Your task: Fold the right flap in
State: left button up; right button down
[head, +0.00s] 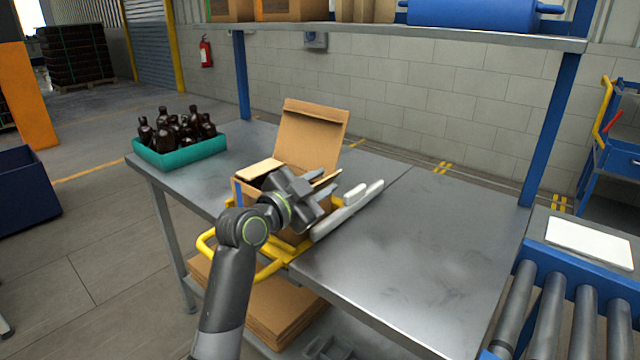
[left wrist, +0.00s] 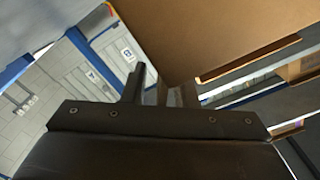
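An open cardboard box stands in a yellow frame on the steel table. Its tall back flap (head: 312,135) stands up, leaning back. Its left flap (head: 260,169) lies inward over the opening. The right flap is mostly hidden behind my left gripper; a tan edge (head: 327,177) shows there. My left gripper (head: 334,178) is over the box's right side, its fingers close together with nothing seen between them. In the left wrist view, the fingers (left wrist: 157,88) are beside a broad cardboard panel (left wrist: 220,35); I cannot tell whether they touch it. My right gripper is not in view.
The yellow frame (head: 273,266) and a pale grey bar (head: 347,210) flank the box. A teal crate (head: 180,154) of amber bottles (head: 176,132) stands at the table's left end. The steel table (head: 425,245) is clear to the right. A shelf (head: 390,38) hangs above.

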pick_arm(q)
grip_shut()
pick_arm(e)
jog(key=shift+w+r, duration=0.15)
pick_arm(q)
jog(key=shift+a+r+n+p, duration=0.1)
jog(key=shift+n+p, duration=0.2)
jog(key=shift+p, duration=0.1)
jog(key=shift+w+a+r+n+p, duration=0.1)
jog(key=shift+w+r+n+p, duration=0.05)
jog(key=shift+n+p, duration=0.35)
jog(key=n, duration=0.1)
jog(key=n+p, duration=0.1)
jog(key=a+n+p, duration=0.1)
jog(key=shift+w+r, duration=0.15)
jog(key=shift+w, duration=0.15)
jog(key=shift+w+a+n+p, duration=0.1)
jog(key=shift+w+n+p, duration=0.05)
jog(key=shift+n+p, duration=0.65)
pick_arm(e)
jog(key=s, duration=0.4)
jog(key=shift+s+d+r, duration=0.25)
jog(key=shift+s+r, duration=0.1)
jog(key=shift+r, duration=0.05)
pick_arm(q)
jog(key=shift+n, duration=0.4)
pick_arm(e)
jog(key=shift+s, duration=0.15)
